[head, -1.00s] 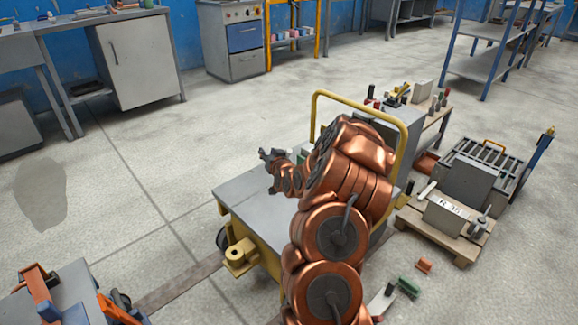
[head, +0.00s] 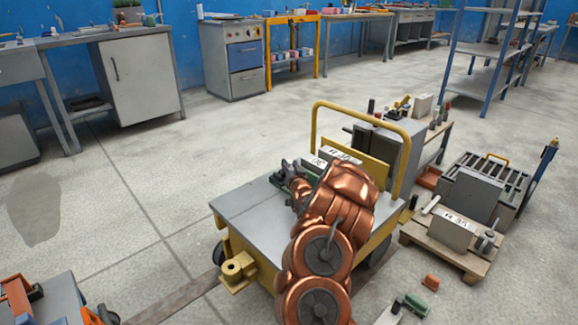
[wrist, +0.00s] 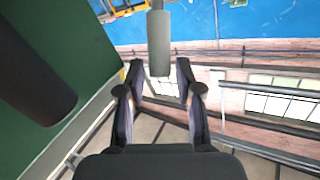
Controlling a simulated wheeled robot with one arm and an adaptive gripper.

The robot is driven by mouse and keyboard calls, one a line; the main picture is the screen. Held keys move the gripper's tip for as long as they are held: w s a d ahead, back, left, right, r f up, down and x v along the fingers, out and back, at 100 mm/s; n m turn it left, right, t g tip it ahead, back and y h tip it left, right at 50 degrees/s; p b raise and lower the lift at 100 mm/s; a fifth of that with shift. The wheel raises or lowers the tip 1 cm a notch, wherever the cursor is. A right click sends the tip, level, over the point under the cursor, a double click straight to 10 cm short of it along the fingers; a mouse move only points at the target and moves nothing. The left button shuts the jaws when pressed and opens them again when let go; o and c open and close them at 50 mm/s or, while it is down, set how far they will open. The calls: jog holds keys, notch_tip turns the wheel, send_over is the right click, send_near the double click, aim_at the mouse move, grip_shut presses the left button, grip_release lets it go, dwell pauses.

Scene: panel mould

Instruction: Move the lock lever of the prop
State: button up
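My gripper (head: 288,167) is above the grey top of the yellow cart in the head view, beside a small green part (head: 310,182) that is mostly behind my arm. In the wrist view my gripper (wrist: 158,68) is open, its two dark fingers apart. A grey-green cylindrical bar (wrist: 159,42) comes down from the top, its end lying between the fingertips in the picture; I cannot tell whether it touches them. A dark rounded bar (wrist: 30,65) and a large green surface (wrist: 85,45) fill the left side. I cannot tell which part is the prop's lock lever.
The yellow cart (head: 243,212) carries labelled grey blocks (head: 341,154) behind my arm. A pallet (head: 452,248) with another labelled block stands right of it. Small orange (head: 430,282) and green (head: 416,305) pieces lie on the floor. Open floor lies left of the cart.

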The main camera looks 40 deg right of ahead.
jog(key=shift+b+x, duration=0.3)
jog(key=shift+x, duration=0.95)
grip_shut()
